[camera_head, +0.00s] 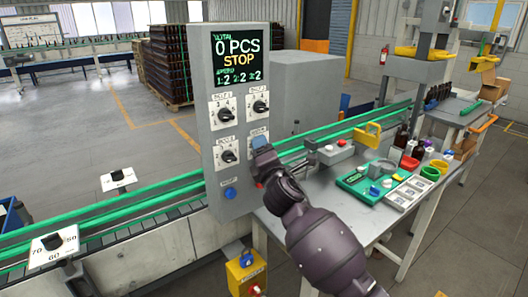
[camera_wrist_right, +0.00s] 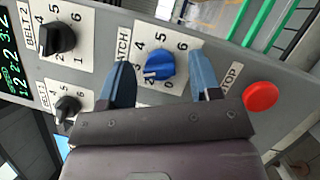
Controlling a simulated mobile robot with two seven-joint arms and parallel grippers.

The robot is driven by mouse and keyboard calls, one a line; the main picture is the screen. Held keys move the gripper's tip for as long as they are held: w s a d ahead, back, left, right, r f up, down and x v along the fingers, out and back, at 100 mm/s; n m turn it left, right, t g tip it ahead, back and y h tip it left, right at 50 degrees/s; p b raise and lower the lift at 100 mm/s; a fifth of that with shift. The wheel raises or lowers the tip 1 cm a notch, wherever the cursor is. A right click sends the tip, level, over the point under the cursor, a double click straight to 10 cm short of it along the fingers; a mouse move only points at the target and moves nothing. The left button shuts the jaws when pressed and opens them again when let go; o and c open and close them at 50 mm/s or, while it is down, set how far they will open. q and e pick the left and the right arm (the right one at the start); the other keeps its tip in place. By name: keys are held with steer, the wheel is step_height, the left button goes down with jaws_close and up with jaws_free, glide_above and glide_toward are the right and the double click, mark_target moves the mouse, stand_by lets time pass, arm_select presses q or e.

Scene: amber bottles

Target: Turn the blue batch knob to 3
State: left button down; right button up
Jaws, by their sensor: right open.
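The blue batch knob (camera_wrist_right: 160,66) sits on a white numbered plate on the grey control panel (camera_head: 233,60). In the wrist view a small white mark shows at the knob's lower left, near the low numbers; I cannot tell the exact setting. My right gripper (camera_head: 262,146) is open at the panel's lower right. In the wrist view its two blue-grey fingers stand on either side of the knob; I cannot tell whether they touch it. In the head view the gripper hides most of the knob and its plate. My left gripper is not in view.
A red stop button (camera_wrist_right: 261,97) is close beside one finger. Black knobs (camera_head: 226,115) and a blue button (camera_head: 230,193) share the panel. The screen (camera_head: 239,55) reads 0 PCS, STOP. A table (camera_head: 311,196) with a green tray (camera_head: 355,181) and bottles stands right; a green-railed conveyor runs behind.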

steer(key=b+v, duration=0.1)
steer(key=v, duration=0.9)
steer(key=shift+s, duration=0.4)
steer(key=shift+d+f, duration=0.1)
steer(key=s+d+f+m+g, duration=0.1)
steer(key=s+d+f+m, duration=0.2)
steer(key=d+f+m, duration=0.3)
steer(key=s+d+f+m+g+h+b, duration=0.1)
steer(key=s+d+f+m, duration=0.2)
steer(key=f+m, duration=0.35)
steer(key=s+d+f+m+g, duration=0.1)
steer(key=s+d+f+m, duration=0.1)
steer(key=d+f+m, duration=0.45)
steer(key=s+d+f+m+g+h, duration=0.1)
steer(key=s+d+f+m, duration=0.1)
steer(key=s+f, duration=0.3)
steer(key=s+d+f+m+g+h, duration=0.2)
steer(key=s+d+f, duration=0.2)
steer(key=s, duration=0.5)
steer(key=s+d+f+m+g+h+b, duration=0.1)
steer(key=s+d+f, duration=0.3)
steer(key=s+f, duration=0.3)
steer(key=shift+s+f+m+g, duration=0.3)
steer(key=shift+s+f+m, duration=0.05)
steer(key=shift+f+m, duration=0.05)
